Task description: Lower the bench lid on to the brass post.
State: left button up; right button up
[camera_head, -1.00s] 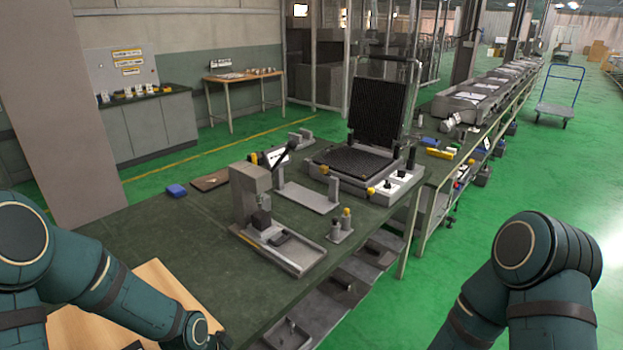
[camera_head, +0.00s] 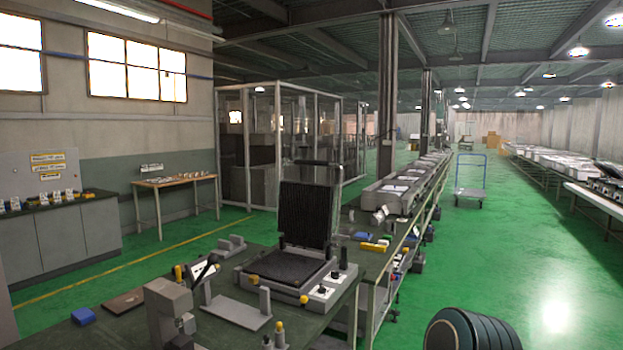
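The bench lid (camera_head: 307,214) is a black ribbed plate with a bar handle on top, standing raised at the back of a grey grill-like unit (camera_head: 262,310). The unit's flat black ribbed lower plate (camera_head: 286,269) is exposed. Small brass-yellow pieces sit at the unit's front corners, one on the left (camera_head: 253,279) and one on the right (camera_head: 304,299). A small yellow-topped post (camera_head: 279,334) stands on the bench in front. I cannot tell which of these is the brass post.
The green bench top (camera_head: 123,327) also bears a grey press (camera_head: 168,314), a grey bracket (camera_head: 238,310) and a blue block (camera_head: 83,316). Black knobs stand at the unit's right. A second bench line with a yellow item (camera_head: 374,247) runs behind. Open green floor lies right.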

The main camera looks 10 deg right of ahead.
aim_at(309, 213)
jog(key=i+l, duration=0.2)
jog(key=i+l+u, duration=0.1)
jog(key=l, duration=0.35)
jog(key=i+l, duration=0.3)
jog(key=i+l+u, duration=0.1)
jog(key=l, duration=0.25)
jog(key=i+l, duration=0.25)
jog(key=i+l+u, duration=0.15)
jog(key=l, duration=0.25)
jog(key=i+l, duration=0.2)
jog(key=l, duration=0.15)
jog(key=i+l+u, duration=0.1)
jog(key=l, duration=0.3)
jog(key=i, duration=0.05)
